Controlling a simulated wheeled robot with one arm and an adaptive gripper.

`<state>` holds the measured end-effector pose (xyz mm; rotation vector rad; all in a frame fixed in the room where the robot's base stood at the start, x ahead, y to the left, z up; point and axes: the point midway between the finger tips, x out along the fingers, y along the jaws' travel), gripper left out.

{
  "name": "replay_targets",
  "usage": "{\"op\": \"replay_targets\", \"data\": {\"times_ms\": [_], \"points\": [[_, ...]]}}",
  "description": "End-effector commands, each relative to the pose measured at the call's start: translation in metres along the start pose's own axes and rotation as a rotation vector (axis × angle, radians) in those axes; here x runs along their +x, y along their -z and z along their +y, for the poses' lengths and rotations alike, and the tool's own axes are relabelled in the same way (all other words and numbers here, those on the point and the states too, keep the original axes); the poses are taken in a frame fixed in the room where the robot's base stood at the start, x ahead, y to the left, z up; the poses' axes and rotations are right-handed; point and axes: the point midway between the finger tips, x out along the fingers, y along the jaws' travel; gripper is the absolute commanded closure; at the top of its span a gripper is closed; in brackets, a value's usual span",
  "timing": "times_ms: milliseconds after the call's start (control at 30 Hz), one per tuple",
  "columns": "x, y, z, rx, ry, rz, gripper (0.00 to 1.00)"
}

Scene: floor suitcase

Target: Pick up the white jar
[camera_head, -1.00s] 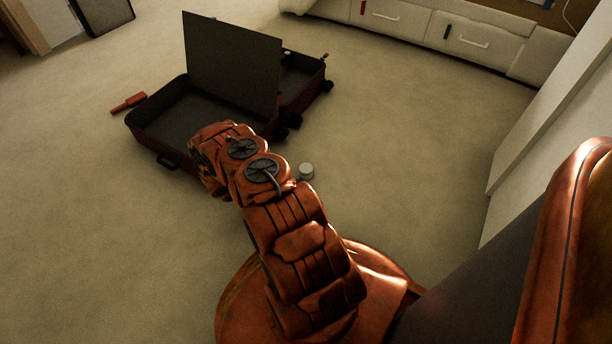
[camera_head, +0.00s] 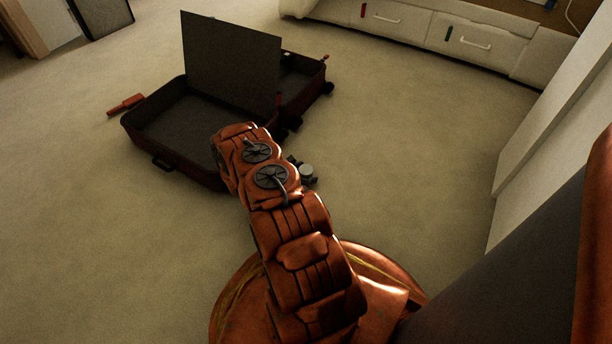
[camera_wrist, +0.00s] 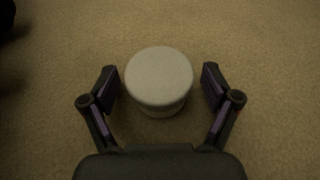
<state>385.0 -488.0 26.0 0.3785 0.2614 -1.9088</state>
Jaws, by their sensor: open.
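The white jar (camera_wrist: 160,78) stands on the carpet, seen from above in the wrist view with its round lid uppermost. It also shows in the head view (camera_head: 306,170), small and pale, just right of my arm. My gripper (camera_wrist: 160,82) is open, with one finger to the left of the jar and one to the right. A gap shows between each finger and the jar in the wrist view. In the head view my arm hides most of my gripper; only a dark part shows beside the jar.
An open dark suitcase (camera_head: 150,150) with an upright divider panel (camera_head: 232,62) lies behind and left of my arm. A red object (camera_head: 126,105) lies at its left. White drawers (camera_head: 420,28) line the back. Carpet right of the jar is clear.

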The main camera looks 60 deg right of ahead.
Motion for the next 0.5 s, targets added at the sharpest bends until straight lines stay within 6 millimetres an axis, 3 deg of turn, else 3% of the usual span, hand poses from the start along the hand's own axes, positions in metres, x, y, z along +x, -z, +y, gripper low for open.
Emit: {"op": "replay_targets", "data": {"times_ms": [133,500], "points": [[-0.0007,-0.0007,0.0002,0.000,-0.001,0.000,0.13],[-0.0008,-0.0006,0.0002,0.000,-0.001,0.000,0.52]]}}
